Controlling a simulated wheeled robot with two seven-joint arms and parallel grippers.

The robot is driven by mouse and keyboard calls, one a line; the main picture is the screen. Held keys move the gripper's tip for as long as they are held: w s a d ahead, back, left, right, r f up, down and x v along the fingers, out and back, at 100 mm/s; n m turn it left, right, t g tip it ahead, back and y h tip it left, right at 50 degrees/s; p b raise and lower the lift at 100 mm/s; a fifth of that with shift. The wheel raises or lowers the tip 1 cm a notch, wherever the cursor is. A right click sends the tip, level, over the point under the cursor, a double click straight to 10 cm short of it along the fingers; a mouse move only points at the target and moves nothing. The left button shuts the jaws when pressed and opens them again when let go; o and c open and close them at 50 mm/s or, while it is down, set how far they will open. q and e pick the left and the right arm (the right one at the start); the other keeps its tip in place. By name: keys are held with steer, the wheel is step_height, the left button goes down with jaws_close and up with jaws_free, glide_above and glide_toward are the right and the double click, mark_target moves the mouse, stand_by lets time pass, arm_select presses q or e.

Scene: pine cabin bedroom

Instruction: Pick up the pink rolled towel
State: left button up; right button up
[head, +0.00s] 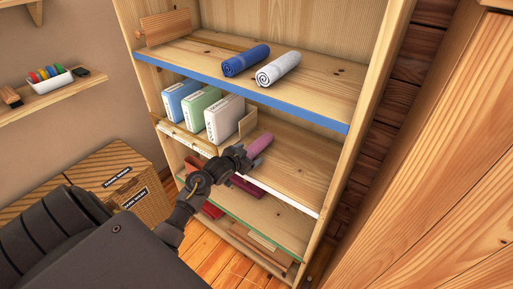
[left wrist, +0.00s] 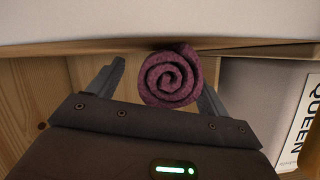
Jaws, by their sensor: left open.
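The pink rolled towel (head: 259,145) lies on the middle shelf of the pine shelf unit, to the right of the boxed sets. My left gripper (head: 240,158) is at the front of that shelf, by the towel's near end. In the left wrist view the towel's spiral end (left wrist: 169,78) shows between the two open fingers of my left gripper (left wrist: 160,80), nearer the right-hand finger. I cannot tell whether that finger touches it. My right gripper is not in view.
Blue (head: 245,60) and white (head: 278,69) rolled towels lie on the blue-edged shelf above. Blue, green and white packages (head: 224,119) stand left of the pink towel, beside a small wooden divider (head: 248,122). The middle shelf (head: 300,168) is bare to the right.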

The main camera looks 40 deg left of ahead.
mark_target(257, 143)
arm_select(q)
steer(key=shift+w+f, duration=0.1)
steer(key=shift+w, duration=0.1)
steer(key=c, duration=1.1)
steer(key=shift+r, duration=0.5)
steer(key=r, duration=0.1)
steer(key=r+b, duration=0.1)
steer(key=r, duration=0.1)
steer(key=shift+s+d, duration=0.2)
steer(key=s+d+r, duration=0.2)
steer(key=d+r, duration=0.1)
steer(key=s+d+r, duration=0.3)
steer(key=d, duration=0.1)
steer(key=s+d+r+b, duration=0.1)
steer(key=s+d+r, duration=0.2)
steer(key=shift+s+d, duration=0.1)
steer(key=shift+d, duration=0.25)
